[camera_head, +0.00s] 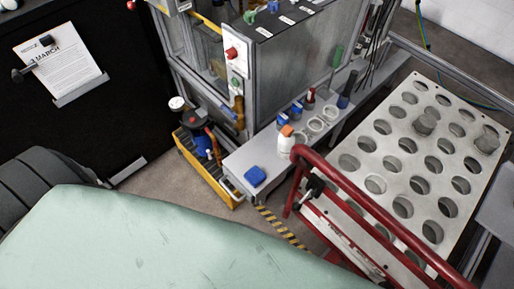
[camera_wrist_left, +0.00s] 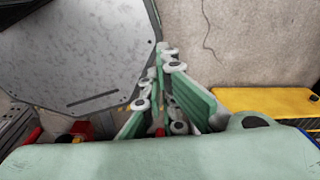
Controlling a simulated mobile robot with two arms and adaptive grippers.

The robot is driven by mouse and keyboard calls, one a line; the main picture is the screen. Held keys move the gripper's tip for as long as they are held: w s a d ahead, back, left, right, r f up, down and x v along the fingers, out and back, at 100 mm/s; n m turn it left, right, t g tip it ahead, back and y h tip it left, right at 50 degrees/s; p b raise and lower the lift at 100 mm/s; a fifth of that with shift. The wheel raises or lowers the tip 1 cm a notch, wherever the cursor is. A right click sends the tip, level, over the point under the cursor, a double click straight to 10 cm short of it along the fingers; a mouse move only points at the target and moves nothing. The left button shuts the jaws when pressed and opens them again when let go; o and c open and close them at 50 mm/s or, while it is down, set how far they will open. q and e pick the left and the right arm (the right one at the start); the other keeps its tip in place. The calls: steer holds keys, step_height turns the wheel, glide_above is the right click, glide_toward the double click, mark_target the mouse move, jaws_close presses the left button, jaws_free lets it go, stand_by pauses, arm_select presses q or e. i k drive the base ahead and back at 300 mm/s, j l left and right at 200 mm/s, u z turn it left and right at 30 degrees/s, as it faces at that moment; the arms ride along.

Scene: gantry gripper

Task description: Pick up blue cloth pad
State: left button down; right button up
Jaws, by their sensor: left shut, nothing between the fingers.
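The blue cloth pad (camera_head: 255,176) is a small blue square. It lies flat on the near left end of the grey bench (camera_head: 232,163) in the head view. I cannot make it out in the left wrist view. My left gripper (camera_wrist_left: 164,52) shows in the left wrist view, with green and grey linked fingers closed together and nothing between them. It is apart from the pad, and it is not visible in the head view. My right gripper is in neither view.
A white bottle with an orange cap (camera_head: 286,141) and several small containers stand along the bench. A red tubular rail (camera_head: 370,205) and a perforated plate (camera_head: 440,150) are at right. A yellow toolbox (camera_head: 207,172) stands left of the bench. A machine cabinet (camera_head: 285,60) rises behind.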

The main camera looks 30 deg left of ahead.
mark_target(255, 176)
steer(key=u, duration=0.85)
steer(key=i, duration=0.05)
